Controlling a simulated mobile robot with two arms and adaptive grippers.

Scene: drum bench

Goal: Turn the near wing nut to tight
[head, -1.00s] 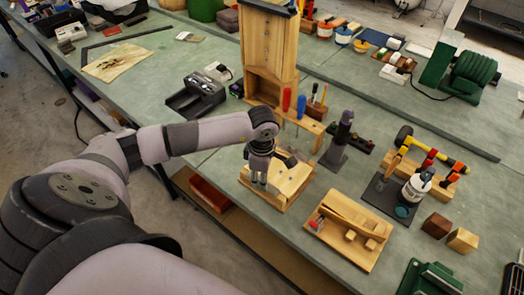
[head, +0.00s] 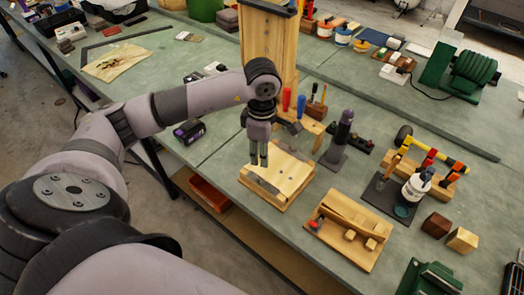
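My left gripper (head: 259,163) hangs fingers-down over the left part of a light wooden block on a board (head: 290,172). The fingers look close together, but I cannot tell whether they are open or shut. Nothing can be seen held in them. A small dark spot shows on the block's top. No wing nut can be made out; it is too small or hidden by the gripper. My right gripper is not in view.
A wooden tray (head: 376,256) with small blocks stands to the right. Behind are a wooden holder with screwdrivers (head: 301,104) and a dark upright tool (head: 343,132). A dark mat (head: 383,191) with a white bottle (head: 415,188) lies farther right. The bench's front edge runs below the board.

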